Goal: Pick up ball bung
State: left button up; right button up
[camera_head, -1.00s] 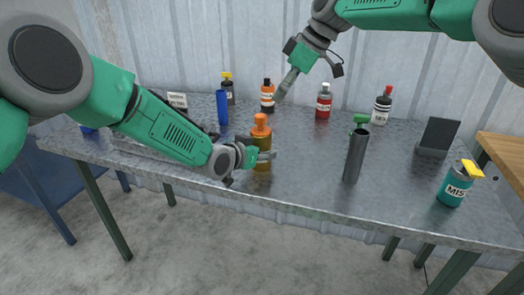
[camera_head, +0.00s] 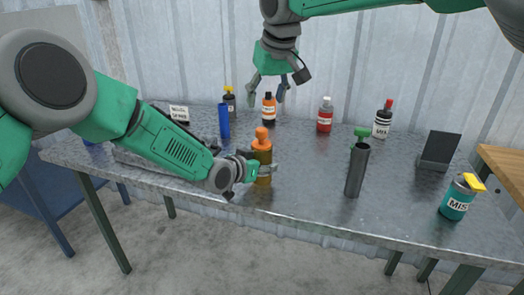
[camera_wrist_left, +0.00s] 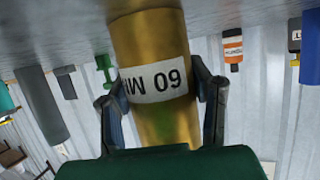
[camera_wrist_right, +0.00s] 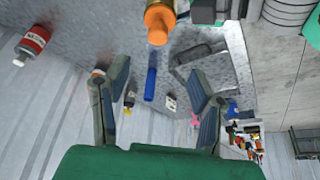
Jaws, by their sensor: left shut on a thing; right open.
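An orange stopper with a rounded knob (camera_head: 262,139), which may be the ball bung, sits on top of an upright brass-coloured cylinder (camera_head: 262,156). It also shows at the top of the right wrist view (camera_wrist_right: 159,18). My left gripper (camera_head: 264,171) is shut around the cylinder near the table's front. The left wrist view shows its fingers on both sides of the brass body (camera_wrist_left: 150,40), beside an upside-down white label. My right gripper (camera_head: 266,97) is open and empty above the back of the table. Its fingers point down, apart from the stopper.
An orange bottle (camera_head: 268,110) stands behind the right gripper. A red bottle (camera_head: 324,116), a blue cylinder (camera_head: 223,121), a grey tube (camera_head: 357,170), a black stand (camera_head: 439,150) and a teal can (camera_head: 456,203) stand around the metal table. Bare table lies right of the cylinder.

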aim_at(262, 128)
jog(key=x, duration=0.5)
jog(key=shift+w+f, duration=0.1)
jog(key=shift+f, duration=0.2)
jog(key=shift+d+x, duration=0.15)
jog(key=shift+x, duration=1.25)
jog(key=shift+d+x, duration=0.15)
jog(key=shift+x, duration=1.2)
grip_shut()
